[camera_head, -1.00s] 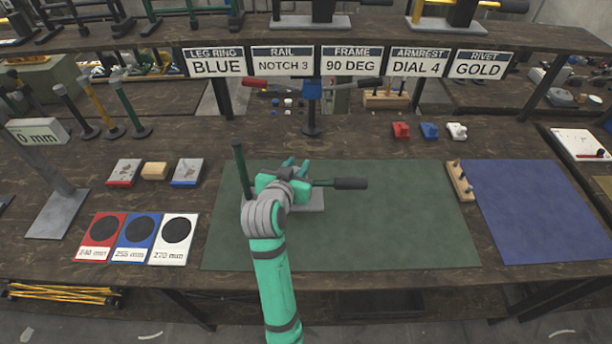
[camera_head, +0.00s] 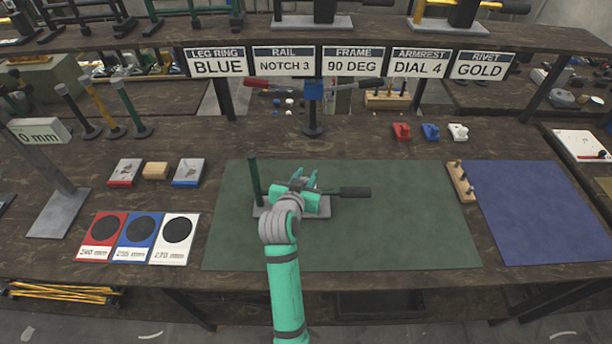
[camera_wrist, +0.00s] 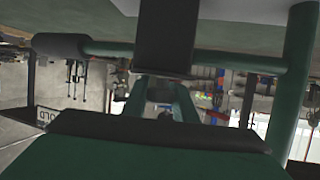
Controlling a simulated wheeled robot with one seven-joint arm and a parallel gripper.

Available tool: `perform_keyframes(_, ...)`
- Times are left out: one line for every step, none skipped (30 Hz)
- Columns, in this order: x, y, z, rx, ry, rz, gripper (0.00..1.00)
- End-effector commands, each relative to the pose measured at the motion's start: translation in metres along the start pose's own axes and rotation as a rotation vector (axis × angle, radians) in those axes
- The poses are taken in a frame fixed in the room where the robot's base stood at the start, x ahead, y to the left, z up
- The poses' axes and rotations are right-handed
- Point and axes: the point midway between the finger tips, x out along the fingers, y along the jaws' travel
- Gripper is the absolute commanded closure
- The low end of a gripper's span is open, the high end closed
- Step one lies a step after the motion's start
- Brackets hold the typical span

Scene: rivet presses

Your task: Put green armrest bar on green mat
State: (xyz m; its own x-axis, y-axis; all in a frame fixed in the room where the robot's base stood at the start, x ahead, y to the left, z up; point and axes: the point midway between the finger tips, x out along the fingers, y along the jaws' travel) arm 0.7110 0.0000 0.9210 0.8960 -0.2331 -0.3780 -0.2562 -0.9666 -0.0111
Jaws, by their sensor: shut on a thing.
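The green armrest bar (camera_head: 254,180) has a dark green upright post at left and a black grip (camera_head: 355,192) at right. My teal gripper (camera_head: 300,180) is shut on it between the post and the grip, over the left part of the green mat (camera_head: 400,225). A grey plate (camera_head: 263,212) shows beneath the bar and gripper; my wrist hides its middle. I cannot tell whether the bar touches it. In the wrist view the bar (camera_wrist: 215,58) crosses the top, with the black grip (camera_wrist: 60,46) at left and the post (camera_wrist: 297,80) at right.
A small pegged wooden block (camera_head: 460,184) stands between the green mat and a blue mat (camera_head: 545,210). Three disc cards (camera_head: 140,238) and small blocks (camera_head: 155,170) lie left. Red, blue and white clips (camera_head: 430,131) lie behind. The green mat's right half is clear.

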Motion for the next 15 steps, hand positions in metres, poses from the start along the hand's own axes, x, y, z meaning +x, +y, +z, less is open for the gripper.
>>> perform_keyframes(0.0003, 0.0, 0.0008, 0.0, 0.0, 0.0, 0.7)
perform_keyframes(0.0002, 0.0, 0.0007, 0.0, 0.0, 0.0, 0.63)
perform_keyframes(0.0002, 0.0, 0.0006, 0.0, 0.0, 0.0, 0.56)
perform_keyframes(0.0002, 0.0, 0.0006, 0.0, 0.0, 0.0, 0.56)
perform_keyframes(0.0002, 0.0, 0.0006, 0.0, 0.0, 0.0, 0.56)
perform_keyframes(0.0002, 0.0, 0.0006, 0.0, 0.0, 0.0, 0.56)
perform_keyframes(0.0002, 0.0, 0.0006, 0.0, 0.0, 0.0, 0.56)
perform_keyframes(0.0002, 0.0, 0.0005, 0.0, 0.0, 0.0, 0.56)
perform_keyframes(0.0002, 0.0, 0.0005, 0.0, 0.0, 0.0, 0.56)
perform_keyframes(0.0002, 0.0, 0.0005, 0.0, 0.0, 0.0, 0.56)
perform_keyframes(0.0001, 0.0, 0.0003, 0.0, 0.0, 0.0, 0.56)
perform_keyframes(-0.0002, 0.0, -0.0004, 0.0, 0.0, 0.0, 0.56)
perform_keyframes(-0.0009, -0.0001, -0.0008, 0.0, 0.0, 0.0, 0.56)
perform_keyframes(-0.0026, -0.0001, -0.0006, 0.0, 0.0, 0.0, 0.56)
perform_keyframes(-0.0057, -0.0003, -0.0007, 0.0, 0.0, -0.001, 0.56)
